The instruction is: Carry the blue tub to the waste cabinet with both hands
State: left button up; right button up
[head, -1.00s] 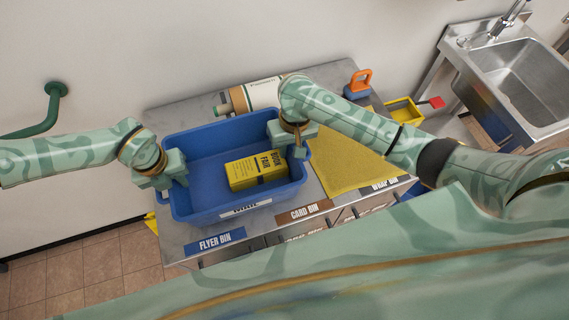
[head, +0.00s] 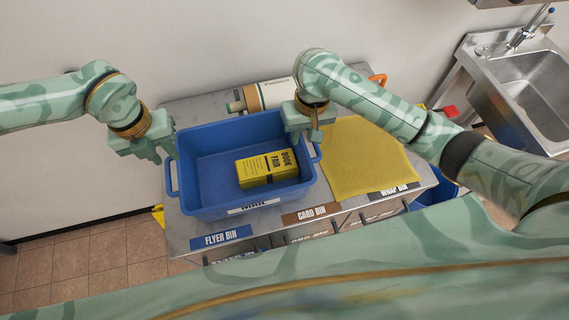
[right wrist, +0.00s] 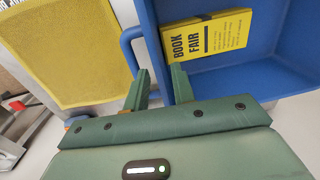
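The blue tub (head: 230,207) stands upright on the grey metal counter and holds a yellow "BOOK FAIR" box (head: 267,168). Its left handle (head: 170,181) and right handle (head: 317,153) both show empty. My left gripper (head: 162,153) is open just above and beside the tub's left rim. My right gripper (head: 312,135) is open at the tub's right rim. In the right wrist view, its two separated fingers (right wrist: 159,88) point at the tub's side near the handle (right wrist: 128,48). Contact with the rim cannot be told.
A yellow mat (head: 365,160) lies right of the tub on the counter. A white and brown roll (head: 265,95) lies behind it. Labelled bins, such as the flyer bin (head: 221,237), line the front edge. A sink (head: 530,85) stands at the far right.

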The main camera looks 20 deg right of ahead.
jog(key=r, duration=0.5)
jog(key=shift+d+r, duration=0.25)
jog(key=shift+r, duration=0.15)
